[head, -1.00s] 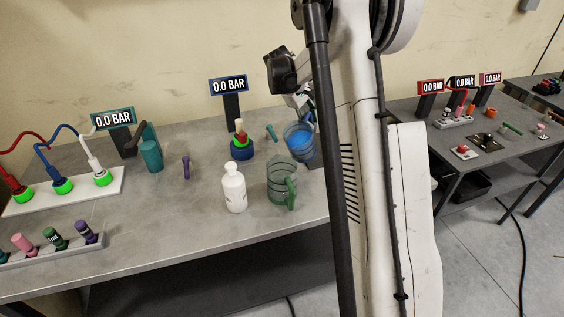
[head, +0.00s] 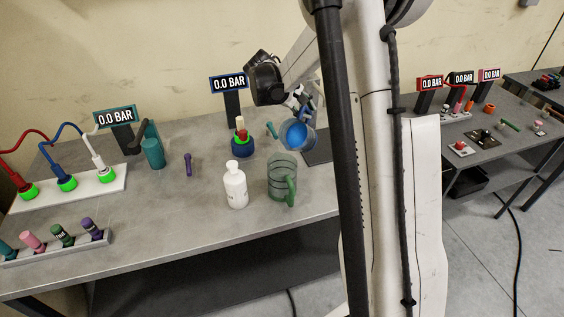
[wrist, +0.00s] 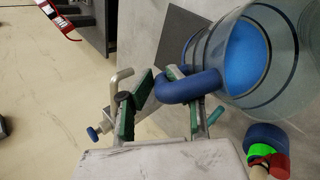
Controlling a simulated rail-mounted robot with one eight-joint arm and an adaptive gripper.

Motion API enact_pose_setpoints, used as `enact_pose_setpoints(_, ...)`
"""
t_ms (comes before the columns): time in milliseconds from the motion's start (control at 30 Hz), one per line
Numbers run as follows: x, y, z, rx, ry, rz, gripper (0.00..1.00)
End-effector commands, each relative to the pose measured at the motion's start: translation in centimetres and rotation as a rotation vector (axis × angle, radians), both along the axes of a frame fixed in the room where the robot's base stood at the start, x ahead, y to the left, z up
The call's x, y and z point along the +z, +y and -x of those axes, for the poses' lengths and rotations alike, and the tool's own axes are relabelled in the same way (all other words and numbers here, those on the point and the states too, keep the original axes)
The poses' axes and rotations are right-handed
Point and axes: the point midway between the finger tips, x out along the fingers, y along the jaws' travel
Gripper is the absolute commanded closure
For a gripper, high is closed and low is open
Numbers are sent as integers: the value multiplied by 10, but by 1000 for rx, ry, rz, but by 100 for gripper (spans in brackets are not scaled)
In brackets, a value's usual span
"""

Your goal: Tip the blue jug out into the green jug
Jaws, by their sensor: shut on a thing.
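The blue jug (head: 298,136) is see-through, holds blue liquid, and is tilted with its mouth toward the head camera. In the wrist view, the blue jug (wrist: 210,45) shows its blue handle (wrist: 192,88) at my gripper's green-padded fingers. My gripper (wrist: 162,92) is shut on that handle; in the head view my gripper (head: 304,106) is small and partly hidden by the jug. The green jug (head: 282,172) stands upright on the bench, just below and left of the blue jug in the picture, its green handle facing right. It looks empty.
A white bottle (head: 235,186) stands close left of the green jug. A blue-based fitting (head: 242,145) with a gauge display (head: 229,84) stands behind. A dark mat (head: 318,150) lies right of the blue jug. The bench front (head: 190,225) is clear.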

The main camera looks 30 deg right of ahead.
Motion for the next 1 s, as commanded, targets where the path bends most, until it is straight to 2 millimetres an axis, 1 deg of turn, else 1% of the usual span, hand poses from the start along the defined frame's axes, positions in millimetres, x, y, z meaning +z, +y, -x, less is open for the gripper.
enact_pose_setpoints(233,8,3,2,-1,-24,42,100)
enact_pose_setpoints(1000,16,7,4,1,-54,90,100)
